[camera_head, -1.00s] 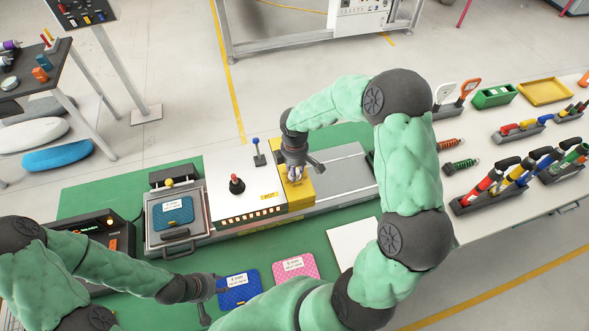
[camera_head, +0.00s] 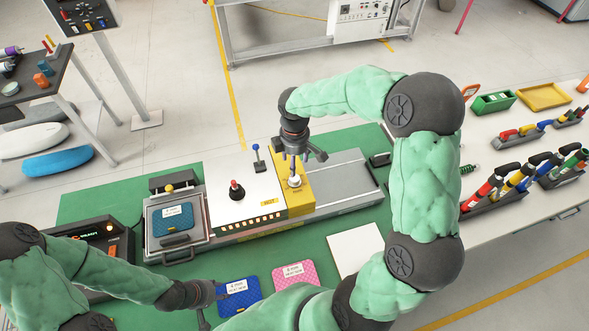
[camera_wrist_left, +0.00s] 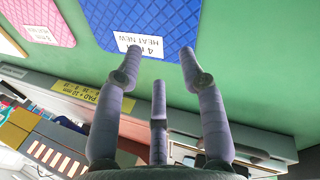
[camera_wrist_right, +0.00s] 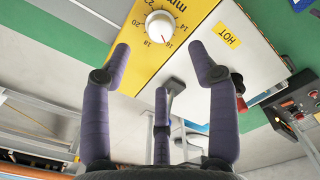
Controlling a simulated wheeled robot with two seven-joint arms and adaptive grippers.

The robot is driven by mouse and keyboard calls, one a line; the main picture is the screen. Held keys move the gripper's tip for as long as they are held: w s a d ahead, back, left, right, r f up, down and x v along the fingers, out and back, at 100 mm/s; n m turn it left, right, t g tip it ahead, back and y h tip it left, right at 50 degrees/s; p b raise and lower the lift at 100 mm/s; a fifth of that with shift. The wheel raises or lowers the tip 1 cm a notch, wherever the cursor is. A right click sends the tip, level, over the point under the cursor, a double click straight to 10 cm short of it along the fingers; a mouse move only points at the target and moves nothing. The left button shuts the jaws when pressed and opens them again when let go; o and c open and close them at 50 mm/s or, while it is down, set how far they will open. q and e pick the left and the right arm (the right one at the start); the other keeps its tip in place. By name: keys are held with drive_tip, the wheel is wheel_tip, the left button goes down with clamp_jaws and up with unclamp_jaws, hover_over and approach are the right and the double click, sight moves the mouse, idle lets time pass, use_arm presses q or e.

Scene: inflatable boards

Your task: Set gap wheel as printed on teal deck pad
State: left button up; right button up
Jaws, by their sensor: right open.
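The gap wheel (camera_head: 295,182) is a white knob on the yellow panel (camera_head: 300,201) of the white machine. In the right wrist view the wheel (camera_wrist_right: 160,27) has a red mark pointing near 16 on a printed mm scale. My right gripper (camera_head: 300,158) is open and empty above the wheel, apart from it. The teal deck pad (camera_head: 172,218) lies in the grey tray at the left; its white label is too small to read surely. My left gripper (camera_head: 214,302) is open and empty beside the blue pad (camera_head: 239,291).
A pink pad (camera_head: 295,275) and a white sheet (camera_head: 356,249) lie on the green mat. A red-knobbed lever (camera_head: 236,190) and a blue-knobbed lever (camera_head: 258,160) stand on the machine, near a HOT label. A yellow "PAD + 10 mm" plate (camera_wrist_left: 85,93) shows in the left wrist view.

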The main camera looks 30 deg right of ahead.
drive_tip(key=shift+r, duration=1.7)
